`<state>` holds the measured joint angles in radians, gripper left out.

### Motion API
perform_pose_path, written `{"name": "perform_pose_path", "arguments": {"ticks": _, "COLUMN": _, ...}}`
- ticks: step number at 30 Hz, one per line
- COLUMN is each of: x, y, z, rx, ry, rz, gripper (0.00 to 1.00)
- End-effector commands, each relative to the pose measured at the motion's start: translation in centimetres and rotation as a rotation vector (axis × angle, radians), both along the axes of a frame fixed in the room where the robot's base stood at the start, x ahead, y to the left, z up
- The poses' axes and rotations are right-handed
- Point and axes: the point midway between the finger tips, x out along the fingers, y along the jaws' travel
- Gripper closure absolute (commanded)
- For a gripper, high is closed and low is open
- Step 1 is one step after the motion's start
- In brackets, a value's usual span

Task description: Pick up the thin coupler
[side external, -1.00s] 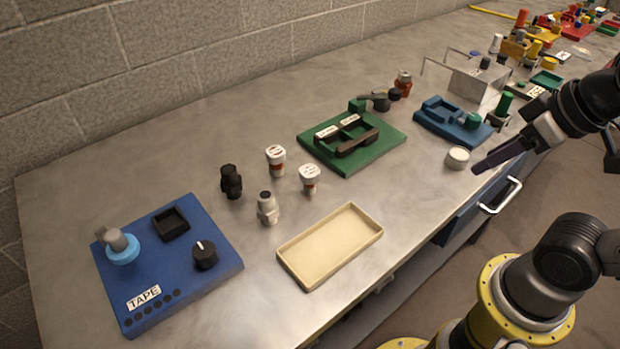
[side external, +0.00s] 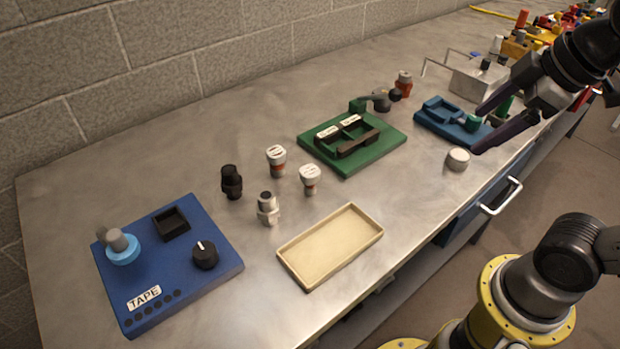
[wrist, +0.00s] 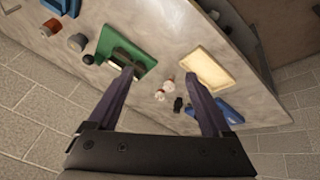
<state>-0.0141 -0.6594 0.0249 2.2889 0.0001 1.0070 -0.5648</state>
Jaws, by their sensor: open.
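Small fittings stand in a loose cluster mid-bench: a black one (side external: 231,182), a grey-white one (side external: 268,208), and two with white tops and orange-red bands, one behind (side external: 276,160) and one in front (side external: 310,179). I cannot tell which of them is the thin coupler. My gripper (side external: 477,132) is open and empty, in the air at the right, far from the cluster, in front of the blue fixture. In the wrist view the black fitting (wrist: 178,104) and white-topped pieces (wrist: 168,83) show small between the spread fingers.
A cream tray (side external: 330,246) lies in front of the cluster. A blue TAPE box (side external: 220,240) with a knob is at left. A green fixture (side external: 385,145), a blue fixture (side external: 437,124) and a white round cap (side external: 457,159) are at right. A brick wall (side external: 160,50) stands behind.

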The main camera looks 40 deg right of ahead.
Motion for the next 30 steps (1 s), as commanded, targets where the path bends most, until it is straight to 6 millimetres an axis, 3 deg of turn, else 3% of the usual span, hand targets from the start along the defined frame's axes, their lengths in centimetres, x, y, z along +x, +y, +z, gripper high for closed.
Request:
{"name": "perform_pose_path", "arguments": {"ticks": 4, "x": 4.8, "y": 1.1, "z": 2.5, "rx": -0.121, "ry": 0.059, "rz": 0.288, "gripper": 0.17}}
{"name": "perform_pose_path", "arguments": {"ticks": 9, "x": 11.2, "y": 3.3, "z": 3.3, "rx": -0.228, "ry": 0.138, "rz": 0.612, "gripper": 0.17}}
{"name": "perform_pose_path", "arguments": {"ticks": 14, "x": 17.0, "y": 6.2, "z": 1.7, "rx": -0.288, "ry": 0.214, "rz": 0.871, "gripper": 0.17}}
{"name": "perform_pose_path", "arguments": {"ticks": 18, "x": 21.3, "y": 9.2, "z": -1.5, "rx": -0.306, "ry": 0.285, "rz": 1.029, "gripper": 0.17}}
{"name": "perform_pose_path", "arguments": {"ticks": 24, "x": 24.2, "y": 12.5, "z": -6.6, "rx": -0.292, "ry": 0.374, "rz": 1.108, "gripper": 0.17}}
{"name": "perform_pose_path", "arguments": {"ticks": 30, "x": 24.1, "y": 13.7, "z": -9.5, "rx": -0.283, "ry": 0.425, "rz": 1.138, "gripper": 0.17}}
